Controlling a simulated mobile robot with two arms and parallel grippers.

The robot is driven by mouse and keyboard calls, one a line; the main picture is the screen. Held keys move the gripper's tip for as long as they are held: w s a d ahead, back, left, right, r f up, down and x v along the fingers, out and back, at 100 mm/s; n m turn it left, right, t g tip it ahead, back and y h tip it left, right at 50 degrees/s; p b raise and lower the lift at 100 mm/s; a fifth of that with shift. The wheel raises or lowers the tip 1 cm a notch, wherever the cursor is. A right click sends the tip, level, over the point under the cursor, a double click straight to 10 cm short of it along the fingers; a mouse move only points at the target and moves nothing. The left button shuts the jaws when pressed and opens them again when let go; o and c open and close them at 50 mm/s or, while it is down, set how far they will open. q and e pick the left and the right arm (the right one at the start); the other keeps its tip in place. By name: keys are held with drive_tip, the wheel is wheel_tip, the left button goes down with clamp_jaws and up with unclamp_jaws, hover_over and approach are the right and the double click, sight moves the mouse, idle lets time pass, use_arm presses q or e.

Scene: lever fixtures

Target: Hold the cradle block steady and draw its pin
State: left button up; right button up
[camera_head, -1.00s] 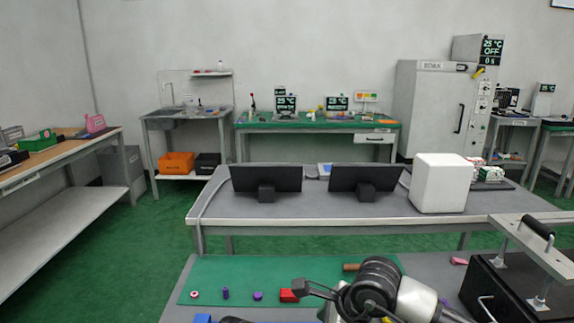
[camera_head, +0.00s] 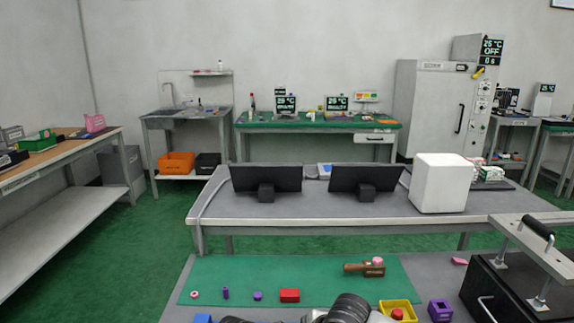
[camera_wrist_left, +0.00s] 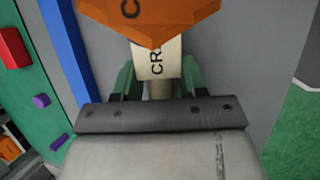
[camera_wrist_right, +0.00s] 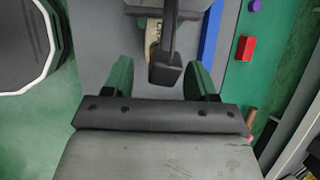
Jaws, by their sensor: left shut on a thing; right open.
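In the left wrist view, my left gripper (camera_wrist_left: 160,84) is shut on a pale piece (camera_wrist_left: 157,62) with a partly hidden label beginning "CR". An orange block (camera_wrist_left: 150,22) with a "C" on it sits directly beyond that piece, cut off by the frame's top. I cannot make out the pin. My right gripper (camera_wrist_right: 160,82) is open in the right wrist view. A dark bar (camera_wrist_right: 166,62) shows between and beyond its fingers; I cannot tell whether they touch. A bit of the pale labelled piece (camera_wrist_right: 152,36) shows behind the bar.
The green mat (camera_head: 330,272) holds a red block (camera_head: 289,295), small purple pieces and a brown labelled piece (camera_head: 364,268). A yellow tray (camera_head: 412,306) and a purple box (camera_head: 440,310) stand near the front right. A black case (camera_head: 510,285) stands farther right.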

drive_tip(key=shift+x, duration=1.2)
clamp_jaws()
